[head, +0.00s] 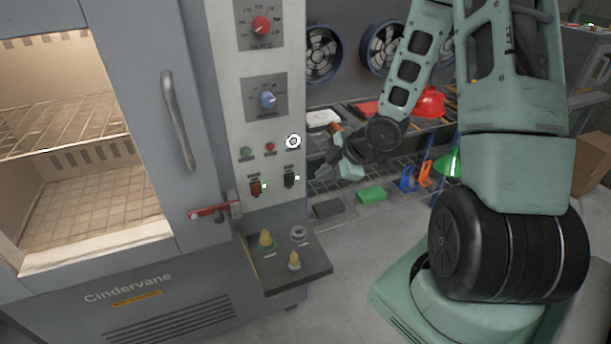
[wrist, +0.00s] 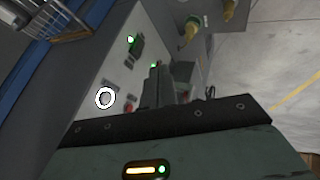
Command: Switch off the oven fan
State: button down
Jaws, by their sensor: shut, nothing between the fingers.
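The oven's control panel (head: 235,125) carries two rocker switches low down. My gripper (head: 316,165) is shut and empty at the panel's right edge, close to the dark switch. In the wrist view my gripper (wrist: 156,82) reaches close to the panel and partly hides it near a green lamp. I cannot tell whether it touches a switch.
A red knob (head: 261,26), a blue knob (head: 268,99), a green button (head: 246,152), a red button (head: 270,147) and a white ring (head: 293,141) are on the panel. A ledge with taps (head: 290,277) juts out below. The oven door handle (head: 178,120) is at left.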

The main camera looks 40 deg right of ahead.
aim_at(289, 178)
jog(key=shift+w+a+f+p, duration=0.2)
jog(key=shift+w+f+p, duration=0.15)
jog(key=shift+w+f, duration=1)
jog(key=shift+w+a+f+p, duration=0.3)
jog(key=shift+w+f, duration=0.7)
jog(key=shift+w, duration=0.8)
jog(key=shift+w+a+f+p, duration=0.15)
jog(key=shift+w+f+p, duration=0.2)
jog(key=shift+w+f, duration=1)
jog(key=shift+w+r, duration=0.2)
jog(key=shift+w+d+r, duration=0.1)
jog(key=shift+w, duration=0.25)
jog(key=shift+r, duration=0.1)
jog(key=shift+r+p, duration=0.7)
jog(key=shift+r, duration=0.05)
jog(key=shift+s, duration=0.1)
